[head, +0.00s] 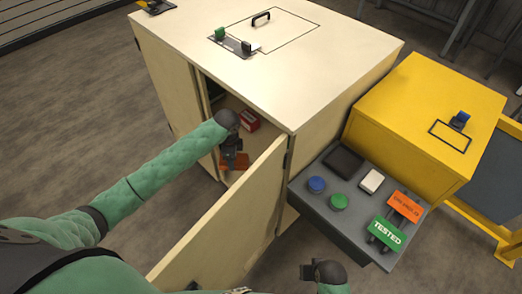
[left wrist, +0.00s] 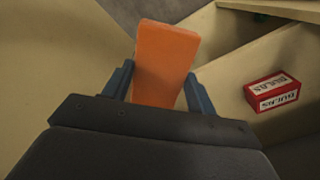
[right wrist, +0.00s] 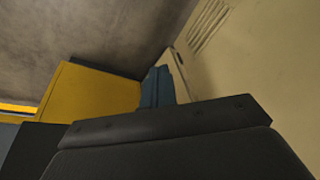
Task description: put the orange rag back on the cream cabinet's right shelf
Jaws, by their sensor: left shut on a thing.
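The cream cabinet (head: 330,110) stands in the middle of the head view, its right door (head: 235,215) swung open. My left gripper (head: 233,158) reaches into the opening and is shut on the orange rag (left wrist: 165,62), a flat orange piece standing up between its two fingers in the left wrist view. In the head view the rag (head: 243,161) is partly hidden by the gripper. I cannot tell whether it touches the shelf. My right gripper (head: 308,272) is outside, in front of the cabinet; its fingers look closed together with nothing between them in the right wrist view (right wrist: 158,88).
A red box of bulbs (head: 250,120) sits inside the cabinet, right of my left gripper; it also shows in the left wrist view (left wrist: 271,91). A grey console (head: 345,210) with buttons and tags, then a yellow cabinet (head: 420,115), stand to the right.

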